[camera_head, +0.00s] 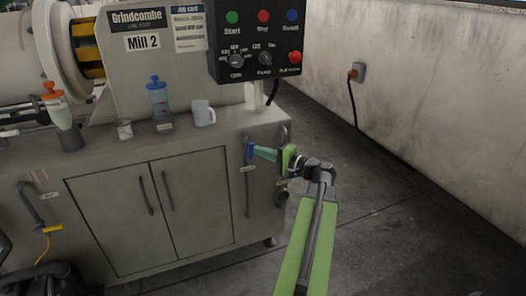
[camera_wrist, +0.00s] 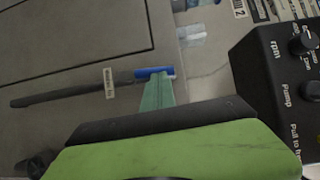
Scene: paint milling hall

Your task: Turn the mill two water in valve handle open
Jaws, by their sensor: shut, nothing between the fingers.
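The blue valve handle (camera_head: 250,151) is on a dark vertical pipe at the right end of the mill cabinet's front. It lies in line with the pipe. In the wrist view the handle (camera_wrist: 153,72) appears as a short blue bar at the pipe's end, with a small label (camera_wrist: 109,82) beside the pipe. My gripper (camera_head: 259,152) is at the handle's right side, its teal fingers shut with nothing between them. In the wrist view the fingertips (camera_wrist: 158,84) meet the handle's edge; I cannot tell whether they touch it.
The control box (camera_head: 255,42) with buttons and knobs overhangs above the handle. A second pipe (camera_head: 286,133) is close to my gripper. Floor to the right is clear.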

